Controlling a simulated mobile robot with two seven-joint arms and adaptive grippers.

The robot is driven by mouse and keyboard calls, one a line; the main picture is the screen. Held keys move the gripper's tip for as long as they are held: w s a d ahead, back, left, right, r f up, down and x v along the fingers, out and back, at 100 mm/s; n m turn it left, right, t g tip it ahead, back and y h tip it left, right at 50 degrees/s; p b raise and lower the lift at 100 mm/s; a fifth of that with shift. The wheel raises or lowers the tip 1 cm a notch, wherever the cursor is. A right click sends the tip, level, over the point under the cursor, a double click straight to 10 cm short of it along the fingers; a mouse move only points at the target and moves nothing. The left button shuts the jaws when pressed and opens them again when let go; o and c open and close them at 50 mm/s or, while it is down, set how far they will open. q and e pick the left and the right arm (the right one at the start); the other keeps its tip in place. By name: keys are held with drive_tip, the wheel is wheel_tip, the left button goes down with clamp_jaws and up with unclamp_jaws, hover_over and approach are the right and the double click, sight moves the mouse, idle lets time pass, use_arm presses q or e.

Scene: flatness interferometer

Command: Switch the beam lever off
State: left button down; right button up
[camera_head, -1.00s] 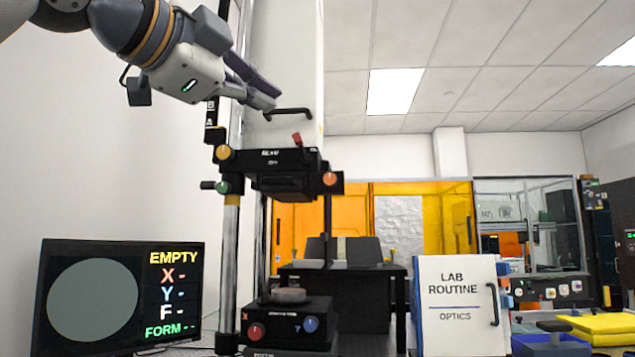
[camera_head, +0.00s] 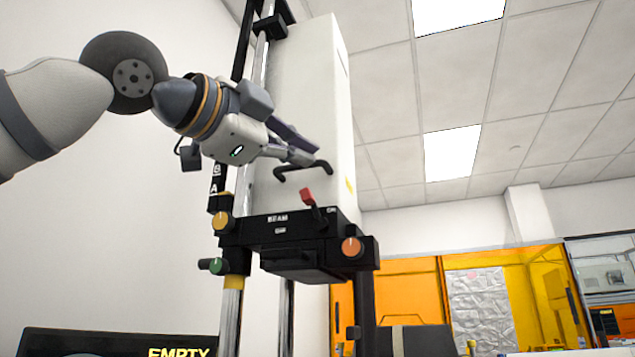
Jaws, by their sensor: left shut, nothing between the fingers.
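The beam lever (camera_head: 308,197) has a red tip on a short black stem. It stands on top of the black beam housing (camera_head: 285,225), which is labelled BEAM, and leans a little to the left. My left gripper (camera_head: 310,161) is shut and empty. In the picture its fingertips are just above the lever tip, in front of the white column and by a black handle (camera_head: 303,168). I cannot tell the depth gap to the lever. My right gripper is out of view.
A tall white column (camera_head: 300,100) rises behind the housing. Yellow (camera_head: 221,221), green (camera_head: 216,266) and orange (camera_head: 351,247) knobs stick out from the housing and post. Orange panels stand behind at right.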

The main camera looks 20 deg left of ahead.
sight(314, 210)
use_arm(q)
drive_tip(key=w, duration=0.9)
drive_tip(key=shift+w+f, duration=0.2)
drive_tip(key=shift+w, duration=0.2)
drive_tip(key=shift+a, duration=0.1)
